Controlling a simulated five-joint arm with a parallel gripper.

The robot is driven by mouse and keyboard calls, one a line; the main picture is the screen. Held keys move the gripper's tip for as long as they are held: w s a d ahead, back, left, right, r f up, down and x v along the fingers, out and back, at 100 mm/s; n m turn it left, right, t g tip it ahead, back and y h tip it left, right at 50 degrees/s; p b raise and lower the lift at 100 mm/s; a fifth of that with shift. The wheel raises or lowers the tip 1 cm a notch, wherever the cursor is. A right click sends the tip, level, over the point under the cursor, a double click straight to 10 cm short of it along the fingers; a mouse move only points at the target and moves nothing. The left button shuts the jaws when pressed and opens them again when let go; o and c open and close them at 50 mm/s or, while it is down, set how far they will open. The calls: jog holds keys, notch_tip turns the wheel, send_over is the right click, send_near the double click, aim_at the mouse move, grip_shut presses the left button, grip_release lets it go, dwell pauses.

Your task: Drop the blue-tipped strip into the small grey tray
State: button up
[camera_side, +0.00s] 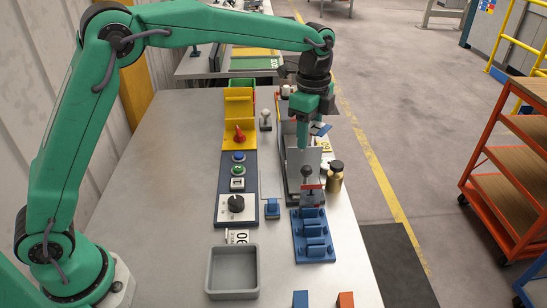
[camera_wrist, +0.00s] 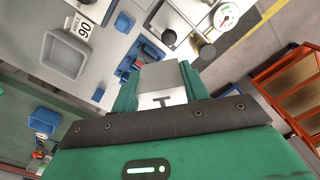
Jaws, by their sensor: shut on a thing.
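My gripper (camera_side: 304,138) is shut on a flat grey metal strip (camera_wrist: 163,77), seen between the green fingers in the wrist view. A dark T-shaped mark shows on the strip near the palm. Its blue tip is not clear in the wrist view; in the side view a small blue patch (camera_side: 322,128) shows just right of the fingers, and I cannot tell whether it belongs to the strip. The small grey tray (camera_side: 232,272) stands at the near left of the bench, well away from my gripper, and looks empty. It also shows in the wrist view (camera_wrist: 64,55).
Below my gripper stands the bending machine with a ball-topped lever (camera_side: 306,172) and a brass cylinder (camera_side: 335,177). A blue slotted rack (camera_side: 313,235) lies nearer. A control panel with a black knob (camera_side: 236,203) is to the left. The bench's left side is clear.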

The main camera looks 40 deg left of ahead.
jog(key=s+d+f+n, duration=0.1)
jog(key=s+d+n, duration=0.1)
jog(key=s+n, duration=1.15)
jog(key=s+d+f+n, duration=0.1)
jog(key=s+d+n, duration=0.1)
jog(key=s+n, duration=1.15)
jog(key=shift+m, duration=0.8)
jog(key=shift+s+a+f, duration=0.1)
jog(key=shift+s+f, duration=0.15)
jog(key=shift+f, duration=0.7)
jog(key=shift+s+d+f, duration=0.1)
jog(key=shift+s+f, duration=0.1)
jog(key=shift+f, duration=0.7)
jog(key=shift+s+a+f, duration=0.1)
jog(key=shift+s+f, duration=0.15)
jog(key=shift+f, duration=0.7)
jog(key=shift+f, duration=0.2)
jog(key=shift+f, duration=3.8)
jog(key=shift+f, duration=0.6)
jog(key=o, duration=1.1)
jog(key=shift+c, duration=0.2)
